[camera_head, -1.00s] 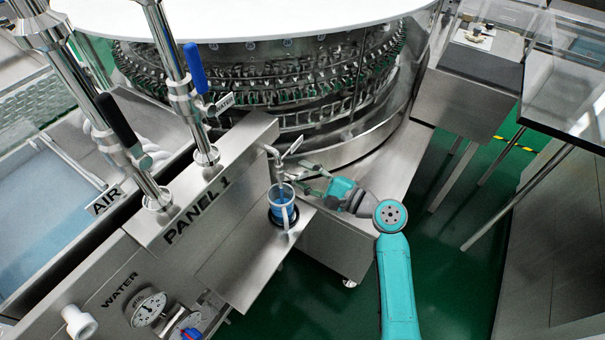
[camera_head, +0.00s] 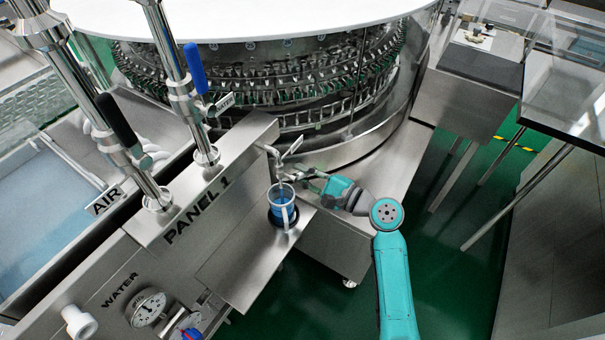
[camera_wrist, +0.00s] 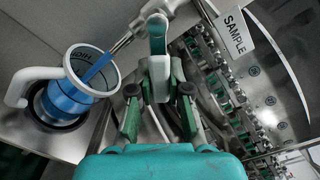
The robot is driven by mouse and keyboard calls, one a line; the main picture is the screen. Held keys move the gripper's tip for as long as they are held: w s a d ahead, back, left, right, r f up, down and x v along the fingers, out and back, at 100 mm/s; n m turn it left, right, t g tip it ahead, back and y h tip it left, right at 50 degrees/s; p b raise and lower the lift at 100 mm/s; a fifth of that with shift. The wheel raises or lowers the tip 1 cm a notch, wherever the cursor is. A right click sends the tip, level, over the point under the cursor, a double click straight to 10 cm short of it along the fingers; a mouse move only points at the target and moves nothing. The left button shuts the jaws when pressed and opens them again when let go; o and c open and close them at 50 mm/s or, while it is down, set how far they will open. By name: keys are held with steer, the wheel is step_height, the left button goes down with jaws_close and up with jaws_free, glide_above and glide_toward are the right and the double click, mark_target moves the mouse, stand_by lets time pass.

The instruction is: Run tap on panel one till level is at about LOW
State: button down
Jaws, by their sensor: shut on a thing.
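The tap (camera_head: 274,157) sticks out from panel one (camera_head: 205,205); its lever bears a SAMPLE tag (camera_wrist: 235,30). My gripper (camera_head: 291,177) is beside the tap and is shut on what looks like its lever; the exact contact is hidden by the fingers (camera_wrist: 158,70). A clear jug with a white handle (camera_head: 292,216) stands upright under the spout. In the wrist view a blue stream (camera_wrist: 98,67) runs from the spout into the jug (camera_wrist: 33,73). Blue water (camera_wrist: 68,100) stands in its lower part. Part of the word HIGH shows on its wall; LOW is not readable.
The jug stands on a steel shelf (camera_head: 235,262) below the panel. The rotary washer (camera_head: 330,85) is behind. Blue WATER (camera_head: 196,68) and black AIR (camera_head: 117,120) valve handles are at left. Green floor (camera_head: 440,275) is open at right.

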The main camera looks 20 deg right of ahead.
steer(key=n, duration=0.1)
steer(key=r+n, duration=0.1)
steer(key=n, duration=0.1)
steer(key=shift+w+d+r+n, duration=0.2)
steer(key=shift+d+r+n, duration=0.05)
steer(key=shift+d+n, duration=0.1)
steer(key=shift+w+d+r+n, duration=0.1)
steer(key=shift+r+n, duration=0.3)
steer(key=shift+n, duration=0.55)
steer(key=shift+r+n, duration=0.4)
steer(key=shift+n, duration=0.5)
steer(key=c, duration=1.1)
jaws_free()
steer(key=v, duration=1.2)
